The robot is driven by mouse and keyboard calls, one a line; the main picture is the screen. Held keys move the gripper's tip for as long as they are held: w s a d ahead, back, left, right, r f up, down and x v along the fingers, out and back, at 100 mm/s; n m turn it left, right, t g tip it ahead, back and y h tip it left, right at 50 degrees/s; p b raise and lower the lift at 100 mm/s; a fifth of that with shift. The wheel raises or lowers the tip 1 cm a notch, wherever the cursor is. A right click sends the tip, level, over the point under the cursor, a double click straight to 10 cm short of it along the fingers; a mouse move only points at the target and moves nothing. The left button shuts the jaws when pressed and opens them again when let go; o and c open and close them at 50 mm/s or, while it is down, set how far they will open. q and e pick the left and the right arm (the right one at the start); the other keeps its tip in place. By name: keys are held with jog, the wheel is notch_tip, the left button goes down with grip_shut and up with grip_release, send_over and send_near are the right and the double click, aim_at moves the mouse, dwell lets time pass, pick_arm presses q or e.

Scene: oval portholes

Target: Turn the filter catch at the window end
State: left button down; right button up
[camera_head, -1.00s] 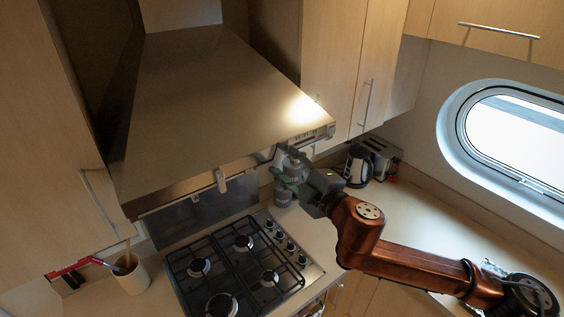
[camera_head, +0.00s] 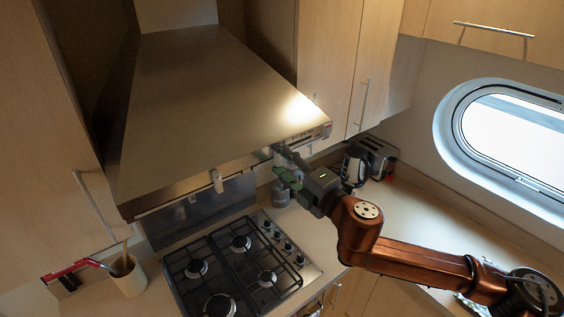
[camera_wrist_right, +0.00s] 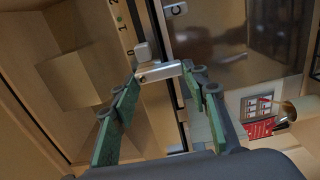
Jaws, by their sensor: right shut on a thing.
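The range hood (camera_head: 215,100) hangs over the hob, with catches along its lower edge. My right gripper (camera_head: 282,164) is at the hood's lower edge, near the end towards the window. In the wrist view its green fingers (camera_wrist_right: 158,73) are on either side of a short silver bar, the filter catch (camera_wrist_right: 160,72), and shut on it. A pale knob (camera_wrist_right: 143,51) sits beside the bar. Another, pale catch (camera_head: 217,181) is further left on the hood edge, clear of the gripper. In the head view the fingers largely hide the held catch. My left gripper is out of view.
Below are the gas hob (camera_head: 240,262) and a utensil pot (camera_head: 128,276) at left. A kettle (camera_head: 355,165) and toaster (camera_head: 377,157) stand behind my right gripper. The oval porthole (camera_head: 515,135) is at right. The counter in front of it is mostly clear.

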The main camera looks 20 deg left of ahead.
jog(key=shift+f, duration=0.1)
jog(key=o, duration=1.2)
jog(key=shift+c, duration=0.2)
jog(key=v, duration=1.2)
